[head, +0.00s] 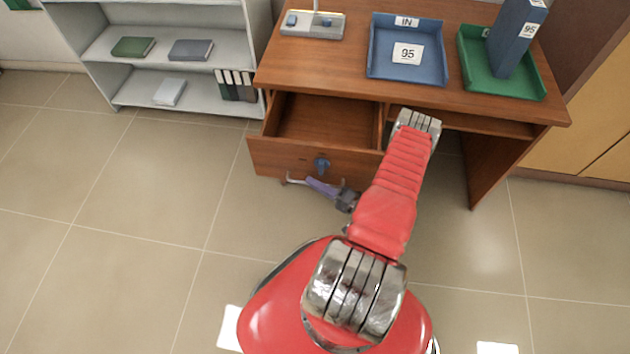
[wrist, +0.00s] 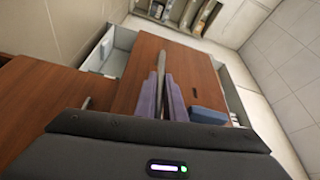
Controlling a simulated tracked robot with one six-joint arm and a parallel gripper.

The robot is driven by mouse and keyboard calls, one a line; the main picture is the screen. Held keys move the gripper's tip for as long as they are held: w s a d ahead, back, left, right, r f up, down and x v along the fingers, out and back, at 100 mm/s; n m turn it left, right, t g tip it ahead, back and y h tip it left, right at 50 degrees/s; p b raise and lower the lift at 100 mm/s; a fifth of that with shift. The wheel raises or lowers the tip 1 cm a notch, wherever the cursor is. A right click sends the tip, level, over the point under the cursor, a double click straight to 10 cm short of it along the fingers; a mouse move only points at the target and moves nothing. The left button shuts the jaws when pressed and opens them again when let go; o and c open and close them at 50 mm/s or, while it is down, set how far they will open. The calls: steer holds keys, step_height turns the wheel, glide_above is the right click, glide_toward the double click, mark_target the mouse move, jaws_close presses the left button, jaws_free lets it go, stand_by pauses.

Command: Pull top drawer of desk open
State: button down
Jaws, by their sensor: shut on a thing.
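The wooden desk (head: 350,70) stands ahead, and its top drawer (head: 318,118) is pulled out, with an empty wooden inside showing. The drawer front (head: 275,160) bears a blue key or knob (head: 322,164), and a blue piece also shows in the wrist view (wrist: 203,115). A thin metal handle (head: 294,181) sticks out from the front. My gripper (head: 322,188) has purple fingers and is shut on the handle; in the wrist view the fingers (wrist: 163,100) flank the metal bar (wrist: 160,62). Part of the handle is hidden by the fingers.
On the desk are a blue tray (head: 374,66), a green tray (head: 530,91) holding a blue binder (head: 514,40), and a grey stand (head: 312,25). A grey shelf (head: 185,103) with books stands at left. The tiled floor (head: 130,210) at left is clear.

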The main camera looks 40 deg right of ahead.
steer(key=s+a, duration=0.4)
steer(key=a, duration=0.1)
steer(key=shift+s+a+f, duration=0.2)
steer(key=shift+a, duration=0.15)
steer(key=c, duration=1.8)
jaws_free()
steer(key=shift+r, duration=0.1)
steer(key=shift+c, duration=0.2)
steer(key=shift+s+d, duration=0.1)
steer(key=v, duration=1.3)
steer(key=shift+s, duration=0.3)
